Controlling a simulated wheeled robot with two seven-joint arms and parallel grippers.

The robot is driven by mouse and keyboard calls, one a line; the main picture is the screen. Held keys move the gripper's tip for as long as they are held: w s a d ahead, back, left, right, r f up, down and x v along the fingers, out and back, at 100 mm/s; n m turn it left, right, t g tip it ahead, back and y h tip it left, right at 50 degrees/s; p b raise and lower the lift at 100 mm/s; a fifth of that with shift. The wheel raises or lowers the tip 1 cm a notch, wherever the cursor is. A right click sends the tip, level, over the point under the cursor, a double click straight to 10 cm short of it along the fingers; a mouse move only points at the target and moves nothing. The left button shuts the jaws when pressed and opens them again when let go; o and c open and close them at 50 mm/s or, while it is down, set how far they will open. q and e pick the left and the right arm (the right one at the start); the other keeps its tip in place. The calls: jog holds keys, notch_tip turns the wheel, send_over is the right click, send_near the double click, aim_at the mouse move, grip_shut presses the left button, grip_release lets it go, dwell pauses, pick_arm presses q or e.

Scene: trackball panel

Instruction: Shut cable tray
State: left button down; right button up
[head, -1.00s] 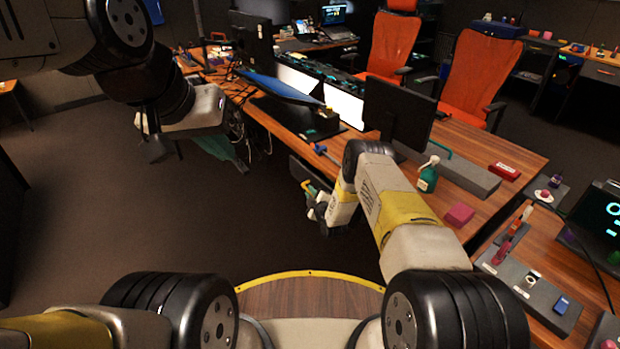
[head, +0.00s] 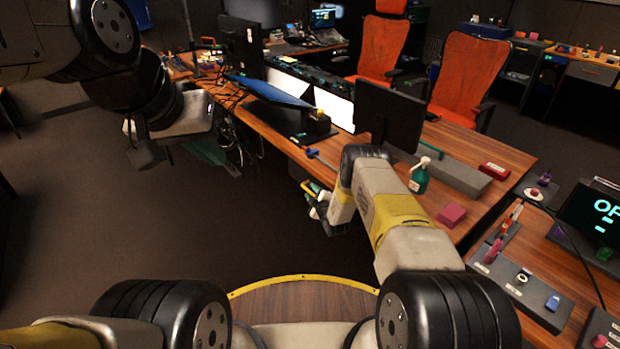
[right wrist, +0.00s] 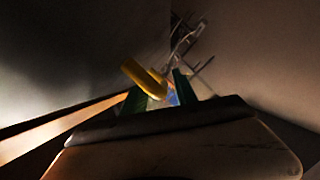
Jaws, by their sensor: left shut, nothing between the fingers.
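My right gripper (head: 318,205) is low beside the front edge of the wooden desk, partly hidden by its own arm. In the right wrist view its two dark green fingers (right wrist: 160,94) stand apart. A yellow bar or handle (right wrist: 145,78) lies across the left finger; I cannot tell whether it is between the fingers. Yellow also shows at this gripper in the head view. My left gripper (head: 143,155) is shut and empty, left of the desk. The cable tray cannot be made out clearly; the space under the desk is dark and partly hidden.
The wooden desk (head: 273,133) holds monitors, a green spray bottle (head: 420,176), a pink block (head: 452,215) and a red box (head: 494,170). Cables hang under its left end. Orange chairs (head: 467,75) stand behind. A side desk is at right. The floor (head: 130,230) at left is clear.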

jog(key=v, duration=0.7)
jog(key=shift+s+d+r, duration=0.1)
jog(key=shift+s, duration=0.2)
